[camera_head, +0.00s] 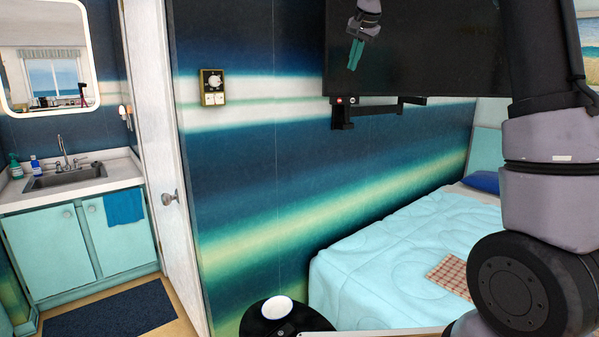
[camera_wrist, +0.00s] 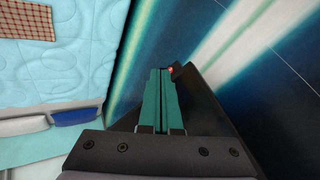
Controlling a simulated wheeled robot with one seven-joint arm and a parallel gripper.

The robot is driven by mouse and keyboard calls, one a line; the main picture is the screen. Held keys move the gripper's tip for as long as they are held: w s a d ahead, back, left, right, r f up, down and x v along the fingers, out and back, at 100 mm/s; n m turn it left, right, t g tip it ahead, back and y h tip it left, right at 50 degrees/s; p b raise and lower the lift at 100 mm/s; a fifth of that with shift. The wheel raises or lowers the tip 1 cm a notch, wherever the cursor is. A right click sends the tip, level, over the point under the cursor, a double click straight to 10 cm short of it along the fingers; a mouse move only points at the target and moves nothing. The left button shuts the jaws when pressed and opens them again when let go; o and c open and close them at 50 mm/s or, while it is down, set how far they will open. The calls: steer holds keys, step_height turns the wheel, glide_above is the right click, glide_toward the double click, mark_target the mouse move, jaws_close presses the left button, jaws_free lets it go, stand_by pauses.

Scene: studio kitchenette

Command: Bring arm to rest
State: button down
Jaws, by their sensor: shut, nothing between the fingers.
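My gripper (camera_head: 354,55) shows at the top of the head view, high up in front of the dark wall-mounted screen (camera_head: 440,60). Its teal fingers are together with nothing between them, and they point downward. In the wrist view the closed fingers of my gripper (camera_wrist: 160,90) stand in the middle, with the dark screen (camera_wrist: 205,100) behind and beside them. My arm's large links fill the right side of the head view, in front of the bed.
A bed with a light blue quilt (camera_head: 400,250) stands below, with a checked cloth (camera_head: 452,274) on it. A small black table (camera_head: 312,318) holds a white bowl (camera_head: 277,307). A sink cabinet (camera_head: 50,250) and an open white door (camera_head: 150,110) are at left.

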steer(key=s+d+f+n, duration=0.1)
steer(key=s+d+f, duration=0.1)
steer(key=s, duration=0.7)
steer(key=s+d+f, duration=0.1)
steer(key=s+d, duration=0.2)
steer(key=s, duration=0.7)
steer(key=s+d+f+n, duration=0.1)
steer(key=s+d+f, duration=0.1)
steer(key=s, duration=0.7)
steer(key=s+f+n, duration=0.1)
steer(key=s+f, duration=0.6)
steer(key=s, duration=0.3)
steer(key=shift+s+f+y, duration=0.3)
steer(key=shift+s+f, duration=0.05)
steer(key=shift+s, duration=0.05)
steer(key=shift+d, duration=0.1)
